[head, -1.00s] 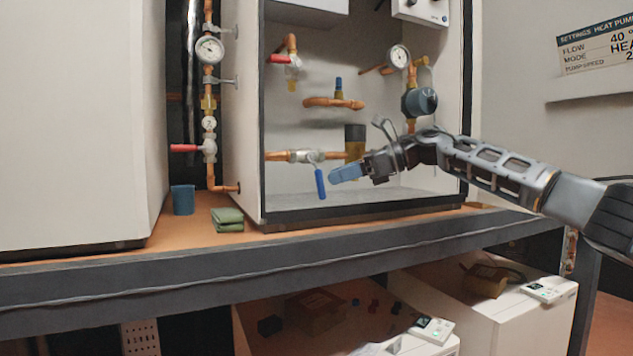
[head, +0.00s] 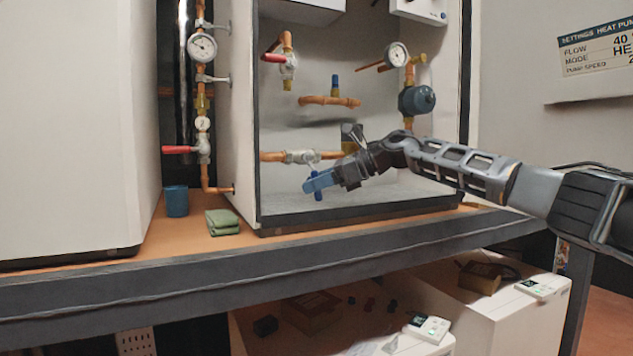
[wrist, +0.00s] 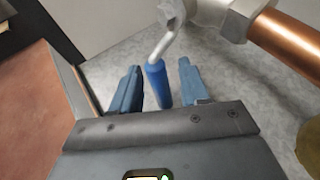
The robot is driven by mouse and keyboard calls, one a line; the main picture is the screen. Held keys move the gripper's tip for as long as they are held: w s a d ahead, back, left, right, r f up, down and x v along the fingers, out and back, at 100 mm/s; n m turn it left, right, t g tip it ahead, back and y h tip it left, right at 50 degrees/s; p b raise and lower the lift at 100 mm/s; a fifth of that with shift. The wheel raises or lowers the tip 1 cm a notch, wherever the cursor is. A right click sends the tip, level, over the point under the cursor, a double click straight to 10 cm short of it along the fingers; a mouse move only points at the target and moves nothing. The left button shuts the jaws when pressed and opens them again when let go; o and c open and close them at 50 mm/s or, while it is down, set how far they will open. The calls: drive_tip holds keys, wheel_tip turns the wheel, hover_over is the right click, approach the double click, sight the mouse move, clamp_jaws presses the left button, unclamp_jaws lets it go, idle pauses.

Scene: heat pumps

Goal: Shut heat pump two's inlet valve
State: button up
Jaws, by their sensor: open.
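A valve with a blue lever handle (wrist: 157,84) sits on a horizontal copper pipe (head: 273,156) low inside the open white cabinet. Its silver valve body (head: 300,156) shows in the head view, with the handle hanging down and mostly hidden behind my fingers. My gripper (head: 310,184) is open at the handle. In the wrist view the blue handle stands between the two blue fingertips (wrist: 160,84), with a gap on both sides. The frames show no label naming the pump or valve.
A red-handled valve (head: 180,150) is on the pipe left of the cabinet, and another red handle (head: 273,57) is higher inside. A blue cup (head: 176,201) and folded green cloth (head: 222,222) lie on the bench. A dark blue round part (head: 417,100) is near my arm.

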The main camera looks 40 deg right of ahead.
drive_tip(key=shift+c, duration=0.2)
clamp_jaws()
idle(0.4)
